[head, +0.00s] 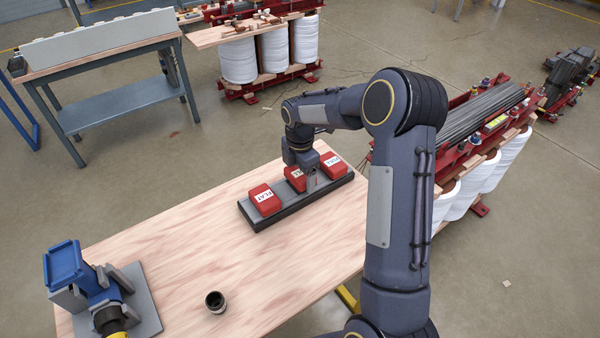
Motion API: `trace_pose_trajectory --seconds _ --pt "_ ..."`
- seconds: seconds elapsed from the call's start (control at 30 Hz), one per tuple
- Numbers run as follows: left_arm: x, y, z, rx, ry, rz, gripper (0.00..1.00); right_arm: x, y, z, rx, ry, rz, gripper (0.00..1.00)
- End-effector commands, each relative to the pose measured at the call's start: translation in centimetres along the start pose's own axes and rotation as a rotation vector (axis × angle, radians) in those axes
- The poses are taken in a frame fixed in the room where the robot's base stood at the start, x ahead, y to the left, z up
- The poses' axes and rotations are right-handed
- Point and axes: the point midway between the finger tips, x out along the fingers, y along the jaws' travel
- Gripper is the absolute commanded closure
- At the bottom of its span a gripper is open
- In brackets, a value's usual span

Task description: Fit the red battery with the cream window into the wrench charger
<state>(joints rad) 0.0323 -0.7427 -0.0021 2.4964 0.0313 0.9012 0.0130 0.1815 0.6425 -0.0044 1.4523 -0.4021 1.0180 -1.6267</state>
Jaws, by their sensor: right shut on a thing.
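Three red batteries with white labels sit in a row on a dark rack (290,213): the left one (264,199), labelled FLAT, the middle one (293,176) and the right one (334,168). A cream window cannot be made out on any of them. My right gripper (312,185) reaches down at the middle battery and is shut, apparently on it; the gripper hides part of this battery. A blue device (66,263) with a flat blue top stands in a grey holder at the table's lower left; it seems to be the wrench charger. My left gripper is not in view.
A small dark cup-like part (215,301) stands near the table's front. The middle of the wooden table (190,240) is clear. Red-framed units with white coils (450,200) stand close beyond the right edge. A workbench (120,104) is behind.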

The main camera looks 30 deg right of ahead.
Motion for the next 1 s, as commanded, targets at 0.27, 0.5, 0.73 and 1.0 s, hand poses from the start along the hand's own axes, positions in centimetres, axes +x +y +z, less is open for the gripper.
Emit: trace_pose_trajectory --seconds 0.27,0.5,0.73,1.0 --pt "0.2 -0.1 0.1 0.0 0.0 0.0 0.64 0.3 0.0 0.0 0.0 0.0 0.001 0.54" --pt "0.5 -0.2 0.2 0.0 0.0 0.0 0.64 0.9 0.0 0.0 0.0 0.0 0.001 0.54" --pt "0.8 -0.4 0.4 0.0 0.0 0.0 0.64 1.5 0.0 0.0 0.0 0.0 0.001 0.54" --pt "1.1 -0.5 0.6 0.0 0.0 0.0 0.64 2.1 0.0 0.0 0.0 0.0 0.001 0.54"
